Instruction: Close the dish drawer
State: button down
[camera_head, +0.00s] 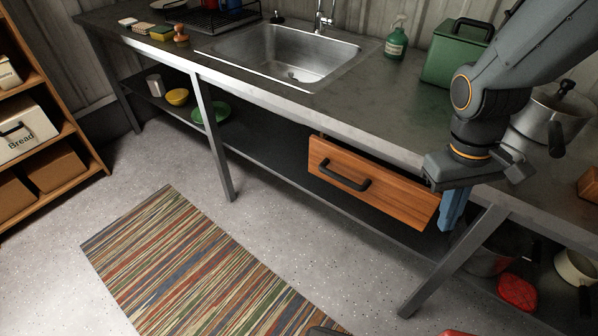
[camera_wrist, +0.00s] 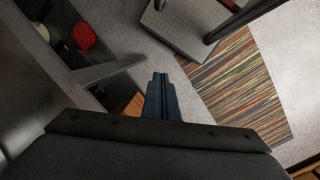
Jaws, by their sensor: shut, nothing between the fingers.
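The dish drawer (camera_head: 372,182) has an orange-brown wooden front with a black bar handle (camera_head: 345,178). It hangs under the counter, and its front stands out a little from the counter edge. I cannot see inside it. My gripper (camera_head: 450,212) points down at the drawer's right end, close beside or touching the front; I cannot tell which. In the wrist view its blue fingers (camera_wrist: 161,95) are together and empty. A small corner of the drawer wood (camera_wrist: 133,106) shows just left of the fingers there.
The metal counter (camera_head: 270,88) holds a sink (camera_head: 290,55), a green box (camera_head: 455,55) and a pot (camera_head: 545,110). A counter leg (camera_head: 455,258) stands right of the drawer. A red item (camera_head: 517,291) lies on the lower shelf. The floor around the striped rug (camera_head: 190,260) is clear.

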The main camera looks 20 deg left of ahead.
jog(key=w+a+f+n+h+b, duration=0.35)
jog(key=f+n+h+b, duration=0.2)
jog(key=f+n, duration=0.25)
jog(key=n+t+b, duration=1.5)
jog(key=n+t, duration=0.3)
jog(key=n, duration=0.1)
send_near(316, 158)
jog(key=shift+y, duration=0.45)
jog(key=x, duration=0.6)
jog(key=shift+w+d+r+b, duration=0.15)
jog(key=shift+d+b, duration=0.2)
jog(key=shift+b, duration=0.05)
